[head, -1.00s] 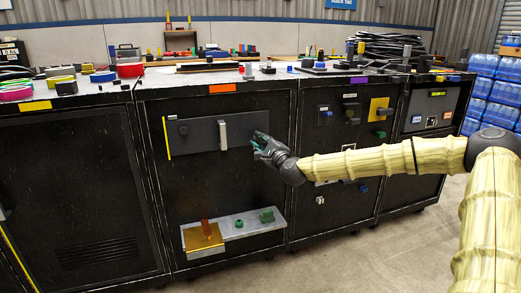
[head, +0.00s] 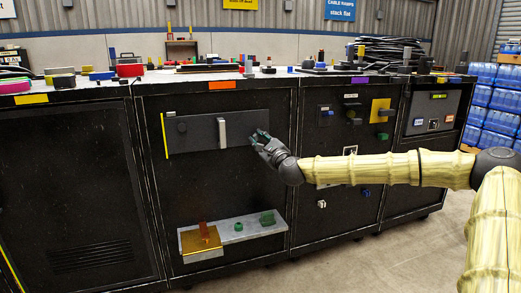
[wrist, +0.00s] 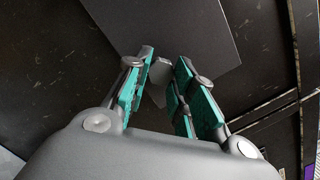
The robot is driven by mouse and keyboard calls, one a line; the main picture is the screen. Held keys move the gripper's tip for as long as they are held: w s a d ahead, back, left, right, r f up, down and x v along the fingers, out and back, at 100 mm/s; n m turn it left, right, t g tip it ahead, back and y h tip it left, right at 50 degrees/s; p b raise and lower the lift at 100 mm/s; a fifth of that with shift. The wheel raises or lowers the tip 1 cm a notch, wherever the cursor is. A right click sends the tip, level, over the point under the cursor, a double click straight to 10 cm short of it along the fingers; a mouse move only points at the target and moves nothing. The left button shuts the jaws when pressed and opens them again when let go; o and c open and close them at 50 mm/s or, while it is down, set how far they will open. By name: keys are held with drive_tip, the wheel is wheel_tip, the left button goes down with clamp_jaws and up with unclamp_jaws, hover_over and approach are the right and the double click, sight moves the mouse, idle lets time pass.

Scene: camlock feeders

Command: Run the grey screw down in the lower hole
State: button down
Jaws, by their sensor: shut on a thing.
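My gripper (head: 262,137) is at the right end of a dark grey panel (head: 195,137) on the black cabinet front. In the wrist view my gripper (wrist: 166,66) has its two teal-padded fingers closed around a small grey piece, which I take to be the grey screw (wrist: 160,70). The piece is against or very close to the grey panel (wrist: 185,25). The fingers hide part of the screw, and in the head view my gripper covers it. I cannot make out the lower hole or how deep the screw sits.
Below, a grey shelf (head: 255,232) juts out with orange and green parts. The cabinet to the right carries several small fittings.

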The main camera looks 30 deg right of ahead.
drive_tip(key=shift+a+f+m+b, duration=0.1)
drive_tip(key=shift+f+m+b, duration=0.3)
drive_tip(key=shift+m+b, duration=0.25)
drive_tip(key=c, duration=1.1)
unclamp_jaws()
drive_tip(key=shift+s+r, duration=0.1)
drive_tip(key=shift+r, duration=0.15)
drive_tip(key=o, duration=0.6)
drive_tip(key=shift+r, duration=0.1)
